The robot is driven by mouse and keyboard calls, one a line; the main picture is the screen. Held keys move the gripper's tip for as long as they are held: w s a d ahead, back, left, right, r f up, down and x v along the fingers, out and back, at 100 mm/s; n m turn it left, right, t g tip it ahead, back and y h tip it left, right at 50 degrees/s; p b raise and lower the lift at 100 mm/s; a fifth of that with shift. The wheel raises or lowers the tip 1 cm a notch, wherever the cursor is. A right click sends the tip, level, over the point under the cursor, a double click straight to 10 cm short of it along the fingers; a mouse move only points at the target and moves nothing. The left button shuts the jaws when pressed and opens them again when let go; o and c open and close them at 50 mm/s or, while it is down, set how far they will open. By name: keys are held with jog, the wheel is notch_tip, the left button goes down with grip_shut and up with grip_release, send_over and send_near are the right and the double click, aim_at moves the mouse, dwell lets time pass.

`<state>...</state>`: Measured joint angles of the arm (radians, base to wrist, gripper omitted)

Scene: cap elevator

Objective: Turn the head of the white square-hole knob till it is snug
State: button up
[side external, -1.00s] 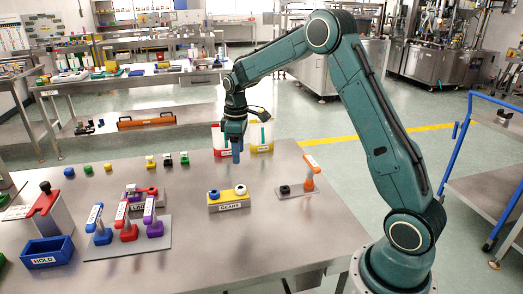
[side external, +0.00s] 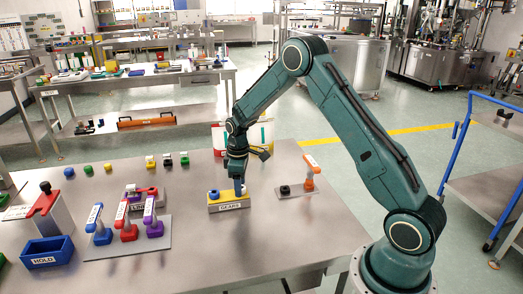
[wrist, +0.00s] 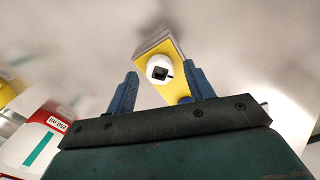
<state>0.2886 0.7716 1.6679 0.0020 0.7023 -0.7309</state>
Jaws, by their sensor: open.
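The white knob (wrist: 159,70) has a dark square hole in its top and sits on a yellow block (wrist: 152,47). In the wrist view it lies between the tips of my gripper (wrist: 161,72), whose blue fingers are spread on either side with gaps. In the side external view my gripper (side external: 238,188) points down at the right end of the yellow block (side external: 215,208), and its fingers hide most of the white knob. A blue knob (side external: 213,195) stands on the block's left end; in the wrist view it is partly hidden by the right finger.
A grey plate with an orange-handled post (side external: 309,178) and a black knob (side external: 285,190) stands to the right. A plate with blue, red and purple handled pieces (side external: 128,232) lies to the left. Red and yellow containers stand behind my gripper. The table front is clear.

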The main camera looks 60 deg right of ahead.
jog(key=shift+f, duration=0.2)
jog(key=c, duration=1)
jog(key=shift+m, duration=0.4)
jog(key=m, duration=0.9)
jog(key=shift+m, duration=0.3)
jog(key=shift+d, duration=0.1)
